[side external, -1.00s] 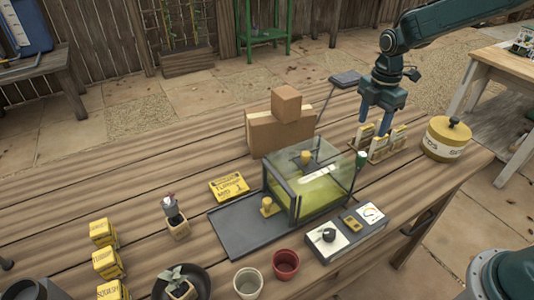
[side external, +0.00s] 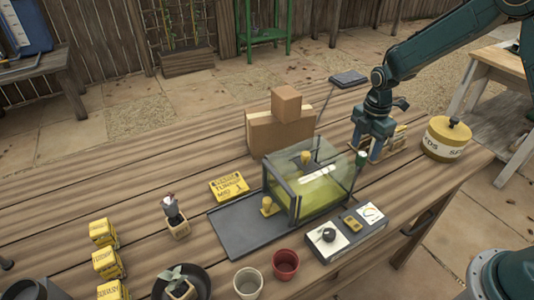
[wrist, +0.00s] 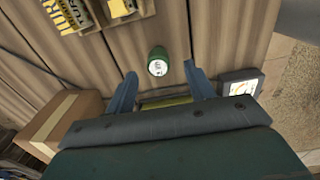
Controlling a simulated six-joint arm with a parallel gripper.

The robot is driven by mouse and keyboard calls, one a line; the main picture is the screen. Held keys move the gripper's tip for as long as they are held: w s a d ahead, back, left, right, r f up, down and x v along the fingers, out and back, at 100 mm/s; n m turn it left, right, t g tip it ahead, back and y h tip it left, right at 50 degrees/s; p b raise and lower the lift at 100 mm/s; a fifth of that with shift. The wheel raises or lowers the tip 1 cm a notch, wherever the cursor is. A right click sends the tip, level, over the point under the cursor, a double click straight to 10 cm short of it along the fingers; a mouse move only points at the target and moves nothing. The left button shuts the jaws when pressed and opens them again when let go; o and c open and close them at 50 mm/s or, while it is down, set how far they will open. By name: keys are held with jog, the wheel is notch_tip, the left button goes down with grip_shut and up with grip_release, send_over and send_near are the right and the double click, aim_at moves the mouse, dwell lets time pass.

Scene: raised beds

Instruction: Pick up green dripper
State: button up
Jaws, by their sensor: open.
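The green dripper (side external: 361,158) is a small upright piece with a dark green body, beside the right rear of the clear tank in the side view. In the wrist view the dripper (wrist: 158,62) shows from above as a green cylinder with a pale marked top. My gripper (side external: 367,151) is open and empty, pointing down close to the dripper. In the wrist view the fingertips (wrist: 160,73) stand apart on either side of the dripper's line, with the dripper just beyond them. No contact shows. The dripper's lower part is hard to make out.
The clear tank (side external: 318,190) with yellow-green contents stands close by. Yellow packets (side external: 398,138) sit just behind my gripper, and a yellow lidded tin (side external: 447,138) is to the right. Cardboard boxes (side external: 278,134) stand left. A control panel (side external: 346,231) lies in front.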

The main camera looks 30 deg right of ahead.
aim_at(363, 154)
jog(key=shift+f, duration=0.35)
jog(key=shift+w+f, duration=0.1)
jog(key=shift+f, duration=2.35)
jog(key=c, duration=1)
